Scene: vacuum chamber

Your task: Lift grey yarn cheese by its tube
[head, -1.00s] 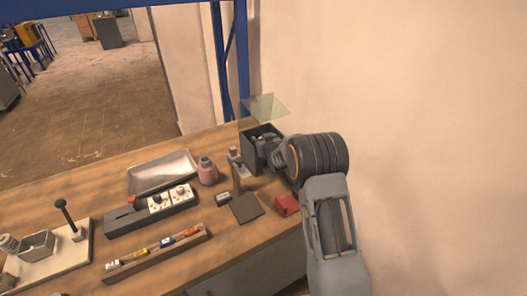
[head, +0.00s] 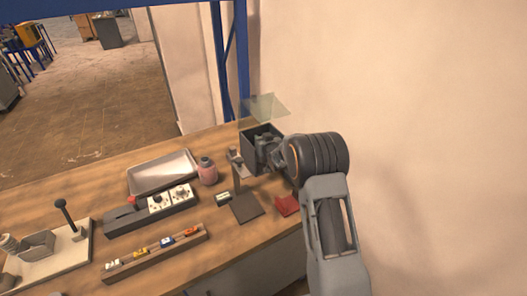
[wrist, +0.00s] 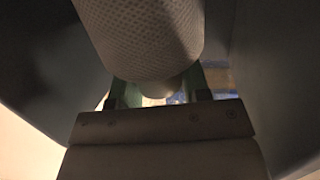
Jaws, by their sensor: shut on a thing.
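The grey yarn cheese (wrist: 145,35), with a netted wound surface, fills the upper middle of the wrist view. Its pale tube (wrist: 172,88) sticks out below the winding. My gripper (wrist: 158,95) has a finger on each side of the tube and is shut on it. In the head view my gripper (head: 266,153) is at the opening of a dark box with a raised clear lid; the yarn cheese cannot be made out there, behind the gripper and box wall.
The dark box (head: 250,158) stands near the wall, its clear lid (head: 264,106) above. A stand (head: 247,208), red block (head: 287,205), pink jar (head: 207,171), metal tray (head: 163,172), control box (head: 150,210) and wooden rack (head: 155,255) occupy the bench.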

